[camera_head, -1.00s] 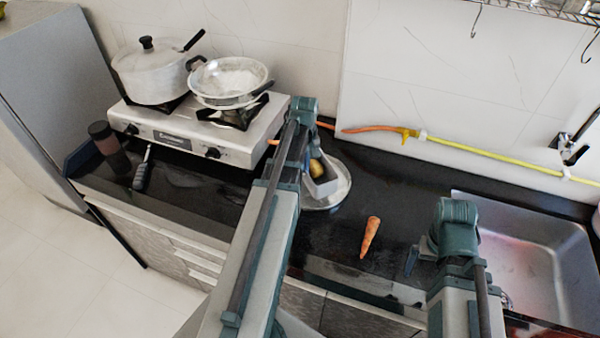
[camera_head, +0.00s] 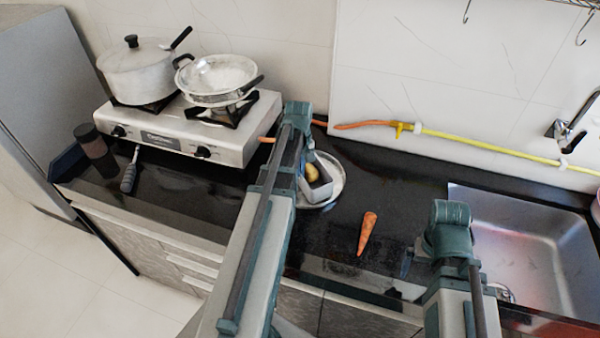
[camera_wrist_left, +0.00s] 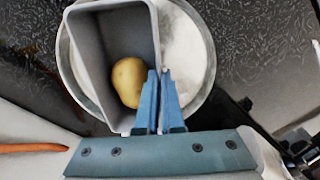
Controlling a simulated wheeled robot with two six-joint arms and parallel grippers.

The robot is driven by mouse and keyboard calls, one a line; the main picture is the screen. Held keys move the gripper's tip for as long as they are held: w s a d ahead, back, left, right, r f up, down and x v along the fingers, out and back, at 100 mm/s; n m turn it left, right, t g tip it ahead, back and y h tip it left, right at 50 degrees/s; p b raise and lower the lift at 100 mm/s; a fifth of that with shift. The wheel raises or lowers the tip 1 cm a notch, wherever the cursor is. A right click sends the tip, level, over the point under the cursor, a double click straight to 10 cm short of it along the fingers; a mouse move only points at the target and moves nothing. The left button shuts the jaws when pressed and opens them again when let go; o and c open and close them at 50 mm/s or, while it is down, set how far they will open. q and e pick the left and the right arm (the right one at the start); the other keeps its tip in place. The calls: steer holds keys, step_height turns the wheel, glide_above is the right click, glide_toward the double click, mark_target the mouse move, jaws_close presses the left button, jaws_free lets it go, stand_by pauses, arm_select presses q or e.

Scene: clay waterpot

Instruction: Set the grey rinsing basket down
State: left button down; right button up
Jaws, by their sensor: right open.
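The grey rinsing basket (camera_head: 320,190) is a small open box with a yellow potato (camera_wrist_left: 128,82) inside. It is over a round metal plate (camera_head: 339,180) on the black counter. I cannot tell whether its base touches the plate. In the left wrist view the basket (camera_wrist_left: 88,60) covers much of the plate (camera_wrist_left: 195,50). My left gripper (camera_wrist_left: 160,75) is shut on the basket's side wall, one finger on each side. In the head view its tips are hidden behind my arm. My right gripper (camera_head: 408,262) is open and empty, left of the sink.
A carrot (camera_head: 367,233) lies on the counter right of the plate. A gas stove (camera_head: 180,130) with a pot (camera_head: 148,75) and a pan (camera_head: 217,78) stands left. The sink (camera_head: 535,235) is right. A yellow hose (camera_head: 480,146) runs along the wall.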

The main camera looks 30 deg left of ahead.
arm_select(q)
steer(key=shift+f, duration=0.35)
arm_select(e)
steer(key=shift+f, duration=0.35)
arm_select(q)
steer(key=c, duration=1.1)
jaws_free()
steer(key=shift+o, duration=0.2)
steer(key=shift+r, duration=0.1)
arm_select(e)
steer(key=shift+r, duration=0.1)
arm_select(q)
step_height(320, 180, up, 13)
steer(key=p, duration=1.2)
steer(key=shift+p, duration=0.35)
arm_select(e)
step_height(320, 180, up, 13)
